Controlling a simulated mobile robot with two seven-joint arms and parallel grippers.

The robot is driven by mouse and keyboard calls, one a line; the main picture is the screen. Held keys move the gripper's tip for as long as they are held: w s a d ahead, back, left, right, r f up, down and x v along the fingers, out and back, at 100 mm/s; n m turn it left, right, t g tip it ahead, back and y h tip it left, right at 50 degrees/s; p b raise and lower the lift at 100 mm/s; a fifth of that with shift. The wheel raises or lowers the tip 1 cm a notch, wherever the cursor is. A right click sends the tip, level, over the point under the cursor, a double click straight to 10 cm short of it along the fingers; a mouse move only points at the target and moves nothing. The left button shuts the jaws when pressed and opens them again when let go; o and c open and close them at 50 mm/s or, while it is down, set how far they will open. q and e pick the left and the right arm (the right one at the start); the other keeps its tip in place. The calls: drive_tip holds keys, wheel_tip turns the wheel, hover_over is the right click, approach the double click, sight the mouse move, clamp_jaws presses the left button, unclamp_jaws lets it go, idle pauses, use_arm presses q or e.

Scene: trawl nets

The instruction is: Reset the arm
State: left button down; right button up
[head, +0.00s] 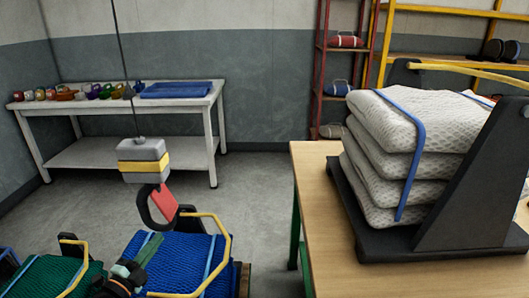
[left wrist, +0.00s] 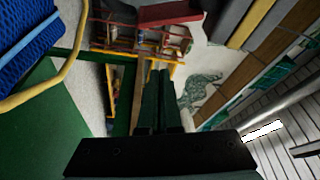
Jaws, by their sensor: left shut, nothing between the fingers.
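My left gripper (head: 151,243) is low in the head view, in front of the blue net bundle (head: 190,262). Its dark green fingers also show in the left wrist view (left wrist: 159,76), pressed together with nothing between them. A grey and yellow hoist block (head: 143,160) hangs on a cable above and behind the gripper, with a black hook (head: 153,208) and a red tag (head: 165,201). The gripper appears apart from the hook. The blue bundle with its yellow bar also shows in the left wrist view (left wrist: 22,42). My right gripper is in neither view.
A wooden table (head: 312,178) on the right bears a black cradle (head: 470,205) with stacked white nets (head: 405,150). A green net bundle (head: 55,277) lies at lower left. A white bench (head: 130,100) with coloured shackles and a blue cloth stands behind. Grey floor is open between.

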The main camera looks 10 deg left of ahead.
use_arm(q)
drive_tip(key=s+d+f+n+g+h, duration=0.1)
drive_tip(key=s+d+f+n+g, duration=0.45)
drive_tip(key=s+d+f, duration=0.6)
drive_tip(key=s+d+f+n+g, duration=0.45)
drive_tip(key=s+d+n, duration=0.35)
drive_tip(key=d, duration=0.8)
drive_tip(key=s+a+r+p, duration=0.1)
drive_tip(key=r+p, duration=0.4)
drive_tip(key=p, duration=0.2)
drive_tip(key=s+a+r+p, duration=0.1)
drive_tip(key=s+r+p, duration=0.1)
drive_tip(key=r+p, duration=0.3)
drive_tip(key=shift+s+a+p, duration=0.25)
drive_tip(key=shift+a+p, duration=0.1)
drive_tip(key=shift+p, duration=0.6)
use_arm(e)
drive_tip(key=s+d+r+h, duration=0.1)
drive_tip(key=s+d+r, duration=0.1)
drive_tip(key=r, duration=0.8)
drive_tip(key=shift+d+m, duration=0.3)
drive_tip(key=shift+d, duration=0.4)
